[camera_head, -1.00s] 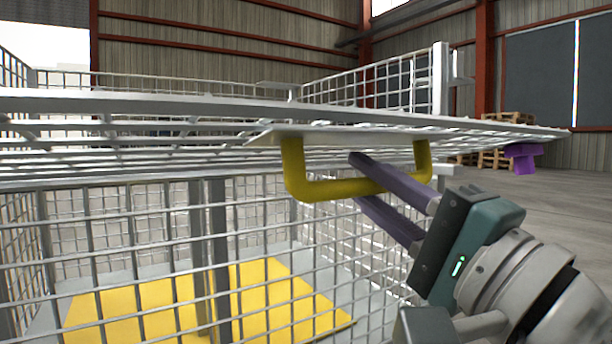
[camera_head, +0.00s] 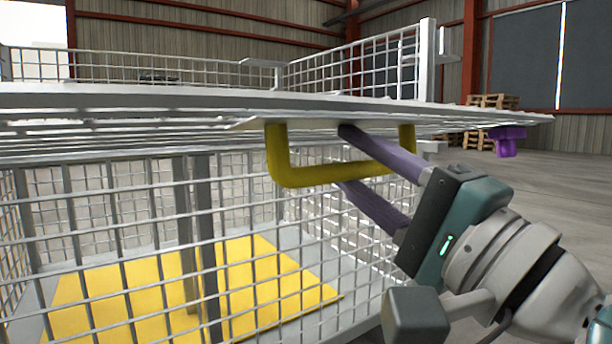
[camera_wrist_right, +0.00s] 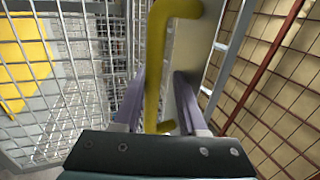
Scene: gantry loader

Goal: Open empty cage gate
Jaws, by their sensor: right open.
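The cage gate (camera_head: 180,104) is a grey mesh panel. It stands swung up nearly level, seen almost edge-on across the head view. A yellow U-shaped handle (camera_head: 277,152) hangs from its underside and also shows in the right wrist view (camera_wrist_right: 155,60). My right gripper (camera_head: 346,158) is open, its two purple fingers on either side of the handle's bar. In the right wrist view the handle runs between the fingers (camera_wrist_right: 160,78); whether they touch it is unclear. My left gripper is not in view.
The cage's mesh front (camera_head: 110,235) stands below the gate, with a yellow floor panel (camera_head: 265,285) and grey posts inside. No load shows in it. Wooden pallets (camera_head: 487,132) stand at the back right. Open concrete floor (camera_head: 550,190) lies to the right.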

